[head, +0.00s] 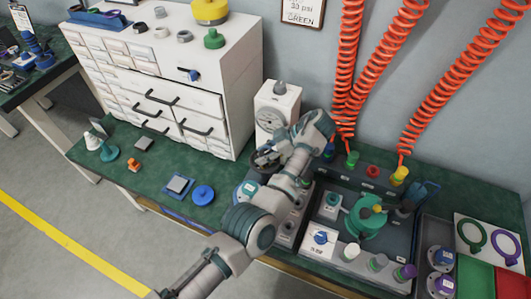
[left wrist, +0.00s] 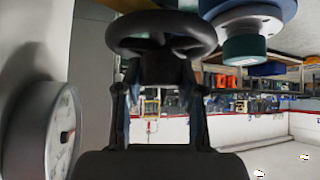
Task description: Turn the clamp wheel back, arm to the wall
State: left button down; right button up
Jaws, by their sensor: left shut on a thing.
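The dark clamp wheel (left wrist: 160,28) is at the top of the left wrist view, with its round rim and spokes seen at a slant. My left gripper (left wrist: 158,75) is shut on the wheel, its two fingers reaching up to the near side. In the head view my left gripper (head: 268,160) is in front of the white gauge box (head: 276,96), and the arm and gripper hide most of the wheel. The arm of the clamp cannot be made out clearly. My right gripper is not in view.
The round gauge (left wrist: 45,130) is close on the left in the left wrist view. A teal fixture (head: 366,222) stands right of my arm, with colored plugs (head: 399,175) behind it. Red coiled hoses (head: 350,70) hang at the wall. A white drawer cabinet (head: 170,85) stands left.

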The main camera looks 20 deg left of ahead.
pick_arm(q)
jog(key=shift+w, duration=0.1)
jog(key=c, duration=1)
grip_release()
jog(key=shift+d, duration=0.1)
jog(key=o, duration=0.3)
jog(key=shift+w+f, duration=0.15)
